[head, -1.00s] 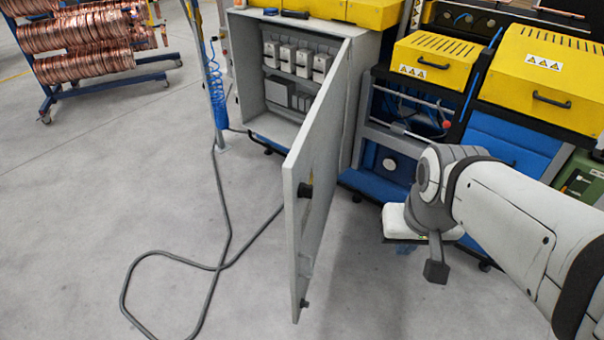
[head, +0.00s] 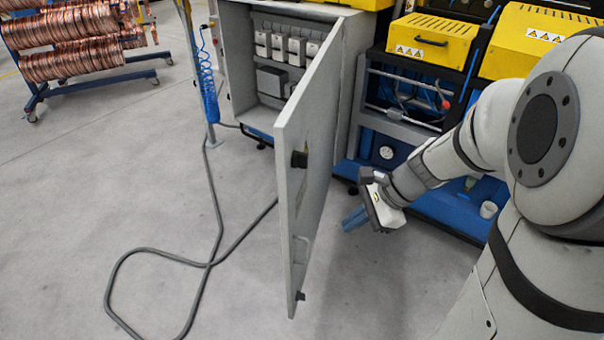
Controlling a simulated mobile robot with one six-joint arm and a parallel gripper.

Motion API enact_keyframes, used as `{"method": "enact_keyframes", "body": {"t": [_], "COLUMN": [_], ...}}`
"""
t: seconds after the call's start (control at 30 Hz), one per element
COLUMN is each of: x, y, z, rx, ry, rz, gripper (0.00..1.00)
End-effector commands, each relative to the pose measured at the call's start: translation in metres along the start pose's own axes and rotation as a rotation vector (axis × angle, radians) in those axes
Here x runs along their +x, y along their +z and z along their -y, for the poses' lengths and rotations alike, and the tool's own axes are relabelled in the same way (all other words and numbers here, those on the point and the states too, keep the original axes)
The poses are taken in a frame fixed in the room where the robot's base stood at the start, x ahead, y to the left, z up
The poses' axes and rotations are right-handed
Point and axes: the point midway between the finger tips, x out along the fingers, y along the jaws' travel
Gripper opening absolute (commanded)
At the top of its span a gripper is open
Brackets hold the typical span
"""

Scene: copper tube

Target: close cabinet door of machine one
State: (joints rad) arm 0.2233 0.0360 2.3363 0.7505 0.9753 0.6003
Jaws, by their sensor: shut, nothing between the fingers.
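The grey cabinet (head: 236,62) stands open at the upper middle, with several white electrical units (head: 285,45) inside. Its grey door (head: 308,150) is hinged on the right side and swung wide out toward me. My gripper (head: 352,219) is to the right of the door, at about the door's mid height in the picture. Its blue fingers are together and hold nothing. A gap shows between them and the door.
A grey hose (head: 212,215) loops on the floor left of the door. Yellow-topped machine housings (head: 433,40) stand behind my arm on the right. A rack of copper coils (head: 75,60) is at the far left. Floor left of the door is mostly clear.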

Motion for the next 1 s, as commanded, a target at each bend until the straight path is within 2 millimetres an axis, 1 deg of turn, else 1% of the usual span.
{"method": "enact_keyframes", "body": {"t": [0.03,0.1,0.2,0.3,0.37,0.47,0.57,0.8,0.87,1.0], "x": [0.021,0.033,0.043,0.048,0.052,0.065,0.084,0.136,0.147,0.156], "y": [-0.018,-0.030,-0.042,-0.047,-0.048,-0.046,-0.043,-0.037,-0.035,-0.018], "z": [0.006,0.017,0.027,0.033,0.034,0.036,0.038,0.045,0.046,0.056], "rx": [0.122,0.262,0.396,0.462,0.475,0.477,0.475,0.473,0.472,0.470], "ry": [-0.023,-0.055,-0.085,-0.100,-0.101,-0.100,-0.099,-0.098,-0.099,-0.101], "rz": [0.043,0.093,0.140,0.165,0.170,0.171,0.171,0.169,0.169,0.169], "gripper": [0.00,0.00,0.00,0.00,0.00,0.00,0.00,0.00,0.00,0.00]}}
